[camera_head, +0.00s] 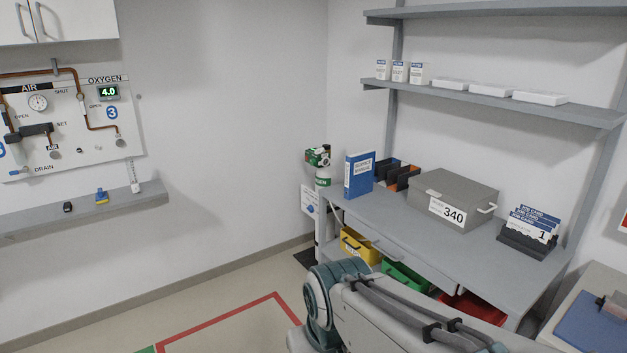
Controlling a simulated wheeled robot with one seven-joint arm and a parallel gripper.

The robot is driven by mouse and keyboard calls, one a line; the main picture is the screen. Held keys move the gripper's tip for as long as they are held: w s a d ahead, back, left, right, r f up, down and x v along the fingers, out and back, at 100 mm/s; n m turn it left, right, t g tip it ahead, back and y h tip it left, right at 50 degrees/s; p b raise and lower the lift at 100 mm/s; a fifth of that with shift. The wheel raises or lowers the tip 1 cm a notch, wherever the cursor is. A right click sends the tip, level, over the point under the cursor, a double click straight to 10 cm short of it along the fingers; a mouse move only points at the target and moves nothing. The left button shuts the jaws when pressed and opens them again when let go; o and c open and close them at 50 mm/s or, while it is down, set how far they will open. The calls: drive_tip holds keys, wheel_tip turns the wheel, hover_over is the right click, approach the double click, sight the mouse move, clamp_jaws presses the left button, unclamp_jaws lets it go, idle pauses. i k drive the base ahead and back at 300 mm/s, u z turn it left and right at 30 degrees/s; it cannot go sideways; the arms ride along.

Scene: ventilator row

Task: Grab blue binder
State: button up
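A blue binder (358,176) stands upright near the left end of the grey workbench (408,221), with a white label on its front. My arm rises from the bottom of the view, in front of the bench and below the binder. My gripper is not in view, so its state and distance from the binder do not show.
Dark and orange bins (402,177) stand right of the binder, then a grey box (452,196) marked 340 and a job card holder (528,232). Yellow (358,246), green and red bins sit below. Shelves hang above.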

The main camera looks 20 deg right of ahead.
sight(359, 175)
drive_tip(key=u, duration=0.25)
drive_tip(key=i, duration=2.65)
drive_tip(key=z, duration=1)
drive_tip(key=i, duration=0.8)
drive_tip(key=z, duration=1.4)
drive_tip(key=i, duration=0.45)
drive_tip(key=z, duration=0.35)
